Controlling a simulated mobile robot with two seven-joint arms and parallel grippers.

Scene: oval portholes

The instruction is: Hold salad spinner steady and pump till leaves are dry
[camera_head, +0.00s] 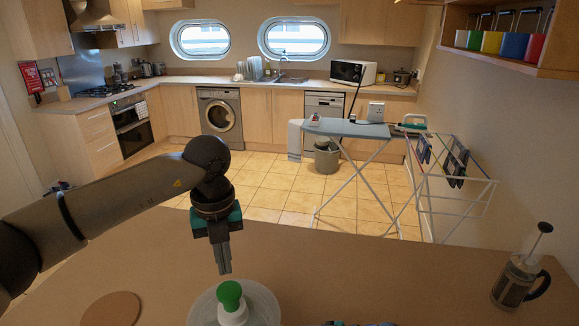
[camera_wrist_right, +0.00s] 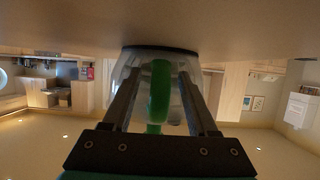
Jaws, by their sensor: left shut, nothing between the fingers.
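The salad spinner (camera_head: 262,304) stands on the brown tabletop at the bottom of the head view, its clear round lid cut off by the frame edge. A green pump knob (camera_head: 230,295) on a white collar rises from its middle. My left gripper (camera_head: 224,270) points down with fingers together, empty, just above the knob; a small gap seems to remain. In the right wrist view, which is upside down, my right gripper (camera_wrist_right: 158,80) has its fingers apart, facing the clear spinner bowl (camera_wrist_right: 187,65). A green upright part (camera_wrist_right: 159,95) shows between the fingers; contact is unclear. Leaves cannot be made out.
A French press (camera_head: 517,280) with a dark handle stands at the table's right. A round brown mat (camera_head: 111,310) lies left of the spinner. The tabletop between spinner and press is mostly clear. An ironing board (camera_head: 345,129) and drying rack (camera_head: 455,185) stand beyond the table.

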